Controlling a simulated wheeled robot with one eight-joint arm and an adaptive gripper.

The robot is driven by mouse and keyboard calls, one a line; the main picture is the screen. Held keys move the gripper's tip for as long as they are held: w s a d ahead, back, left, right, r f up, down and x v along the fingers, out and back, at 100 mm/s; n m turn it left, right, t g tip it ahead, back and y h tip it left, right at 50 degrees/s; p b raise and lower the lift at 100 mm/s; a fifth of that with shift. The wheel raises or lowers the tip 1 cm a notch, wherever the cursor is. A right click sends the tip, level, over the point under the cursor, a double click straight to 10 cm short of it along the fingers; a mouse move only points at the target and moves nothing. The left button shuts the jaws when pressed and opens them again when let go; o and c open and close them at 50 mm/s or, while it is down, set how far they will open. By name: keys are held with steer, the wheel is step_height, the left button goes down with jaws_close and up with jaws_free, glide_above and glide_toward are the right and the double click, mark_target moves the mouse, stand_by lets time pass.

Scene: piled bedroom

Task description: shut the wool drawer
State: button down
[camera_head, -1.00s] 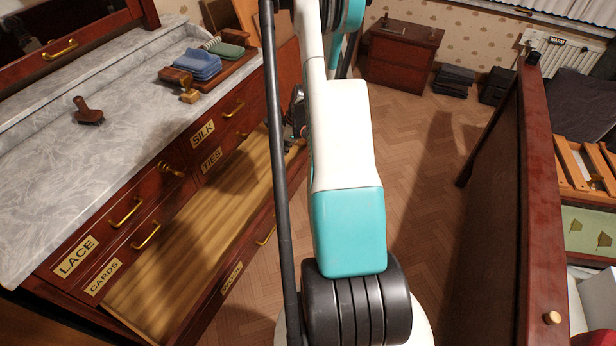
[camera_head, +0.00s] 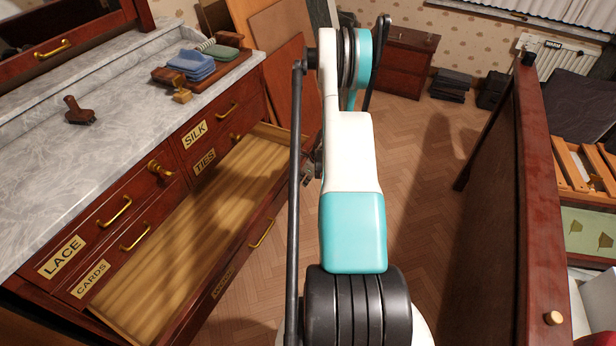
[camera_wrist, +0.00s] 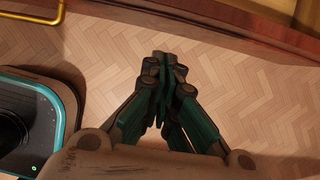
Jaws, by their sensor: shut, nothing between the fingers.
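A long wooden drawer (camera_head: 190,235) stands pulled out below the drawers labelled cards and ties. Its inside looks empty and bare. A label on its dark red front is too blurred to read, so I cannot confirm that it is the wool drawer. A brass handle (camera_head: 262,233) is on that front. In the wrist view my gripper (camera_wrist: 166,62) is shut and empty above the floor. A dark red drawer front (camera_wrist: 230,14) and a brass handle (camera_wrist: 38,14) lie beyond its tips, apart from them. In the head view my arm largely hides the gripper.
The marble top (camera_head: 110,130) bears a brown wooden piece (camera_head: 78,112) and a tray with folded blue cloths (camera_head: 192,64). A dark red panel (camera_head: 520,200) stands close on the right. Parquet floor (camera_head: 425,150) is clear between. A small cabinet (camera_head: 405,60) stands at the back.

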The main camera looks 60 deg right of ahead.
steer(key=shift+w+a+f+b, duration=0.15)
steer(key=shift+w+b, duration=0.2)
steer(key=shift+w, duration=0.75)
steer(key=shift+w+a+f+b, duration=0.15)
steer(key=shift+w+b, duration=0.2)
steer(key=shift+w, duration=0.7)
steer(key=shift+w+d, duration=0.1)
